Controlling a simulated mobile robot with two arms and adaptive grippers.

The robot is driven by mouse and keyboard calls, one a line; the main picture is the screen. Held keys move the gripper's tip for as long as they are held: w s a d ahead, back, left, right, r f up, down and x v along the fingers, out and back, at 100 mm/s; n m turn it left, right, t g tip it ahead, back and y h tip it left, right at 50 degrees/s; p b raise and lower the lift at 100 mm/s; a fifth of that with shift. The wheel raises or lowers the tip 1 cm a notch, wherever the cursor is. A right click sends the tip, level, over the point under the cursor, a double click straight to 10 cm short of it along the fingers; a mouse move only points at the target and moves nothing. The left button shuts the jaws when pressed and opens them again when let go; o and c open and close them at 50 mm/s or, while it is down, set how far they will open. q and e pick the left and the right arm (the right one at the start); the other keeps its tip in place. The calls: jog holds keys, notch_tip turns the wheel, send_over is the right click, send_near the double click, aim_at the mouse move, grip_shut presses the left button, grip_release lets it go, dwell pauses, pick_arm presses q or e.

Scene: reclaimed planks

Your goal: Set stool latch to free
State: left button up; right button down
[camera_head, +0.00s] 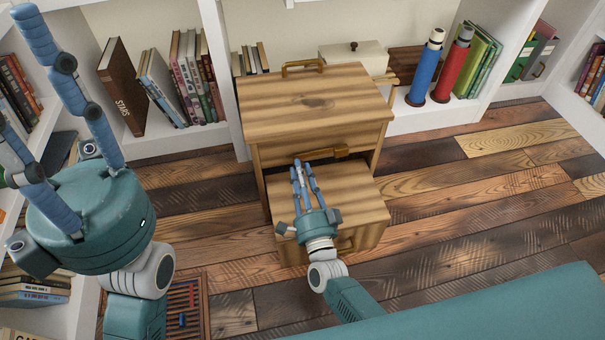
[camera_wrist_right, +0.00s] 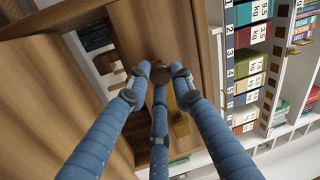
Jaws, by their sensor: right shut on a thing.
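The wooden step stool (camera_head: 320,108) stands against the shelves, with a broad striped top and a lower step (camera_head: 345,199) in front. My right gripper (camera_head: 303,165) reaches over the lower step to the latch's left end. In the right wrist view its three blue fingers are closed around a brown knob-like end of the latch (camera_wrist_right: 160,75), largely hidden by the fingertips. My left gripper (camera_head: 45,115) is raised at the left, empty, its fingers apart and partly out of frame.
White shelves with books (camera_head: 192,78) line the back and left. A blue cylinder (camera_head: 425,68) and a red cylinder (camera_head: 454,67) stand right of the stool. A slatted tray (camera_head: 190,300) lies at lower left. The plank floor (camera_head: 480,200) to the right is clear.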

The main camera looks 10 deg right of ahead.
jog(key=shift+s+a+r+m, duration=0.15)
jog(key=shift+a+m, duration=0.1)
jog(key=shift+m, duration=0.25)
jog(key=c, duration=1.5)
grip_release()
jog(key=shift+r, duration=0.15)
jog(key=shift+r, duration=0.1)
notch_tip(320, 180, up, 10)
jog(key=shift+f, duration=0.1)
